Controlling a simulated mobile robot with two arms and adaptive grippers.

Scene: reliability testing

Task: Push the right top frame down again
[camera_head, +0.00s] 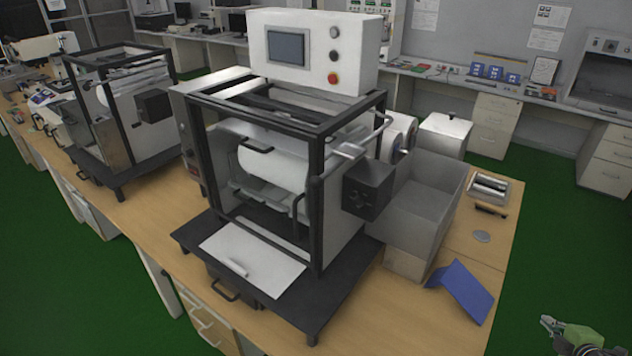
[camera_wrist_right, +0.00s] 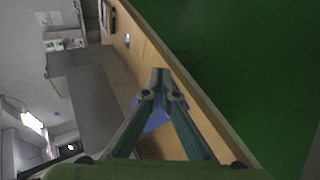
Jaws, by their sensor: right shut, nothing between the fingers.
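The machine (camera_head: 280,180) stands on the wooden table, with a white control panel box (camera_head: 310,52) at its upper back. Its black top frame (camera_head: 345,112) lies level across the upright posts, and its right side shows whole. A grey bar (camera_head: 345,152) and a black box (camera_head: 368,188) are on the right side. My right gripper (camera_head: 546,324) is at the lower right, over the green floor beyond the table edge and well apart from the machine. In the right wrist view its fingers (camera_wrist_right: 158,78) are closed together and empty. My left gripper is not in view.
A grey open bin (camera_head: 428,205) stands right of the machine. A blue folded sheet (camera_head: 462,290) and a metal tray (camera_head: 488,188) lie near the table's right edge. A second similar machine (camera_head: 120,110) stands to the left. The floor at right is clear.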

